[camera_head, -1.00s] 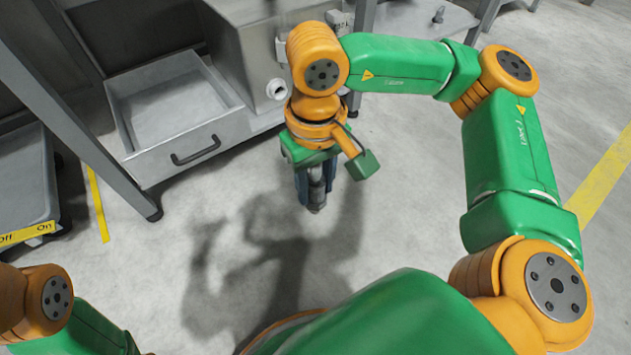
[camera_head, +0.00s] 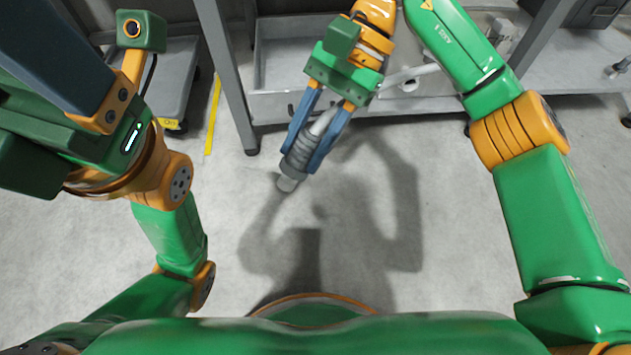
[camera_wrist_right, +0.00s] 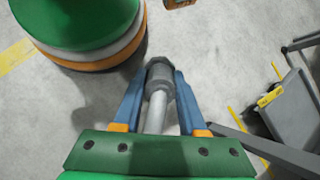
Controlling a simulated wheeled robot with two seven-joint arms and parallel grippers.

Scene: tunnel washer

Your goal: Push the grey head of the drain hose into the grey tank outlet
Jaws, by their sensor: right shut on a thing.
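The grey head of the drain hose (camera_head: 299,160) is held between the blue fingers of my right gripper (camera_head: 305,150), tilted with its tip down and left above the floor. A pale length of hose (camera_head: 323,121) runs up between the fingers. The right wrist view shows the head (camera_wrist_right: 160,78) gripped near the fingertips of my right gripper (camera_wrist_right: 160,88). The grey tank outlet (camera_head: 409,86) is a small round opening behind and right of this gripper, apart from the head. My left gripper (camera_head: 60,50) is large at upper left; its fingertips are out of view.
A grey open drawer or tray (camera_head: 275,104) stands under the machine, behind my right gripper, beside a metal leg (camera_head: 230,80). A grey platform with a yellow label (camera_head: 166,72) is at left. The floor in front is clear.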

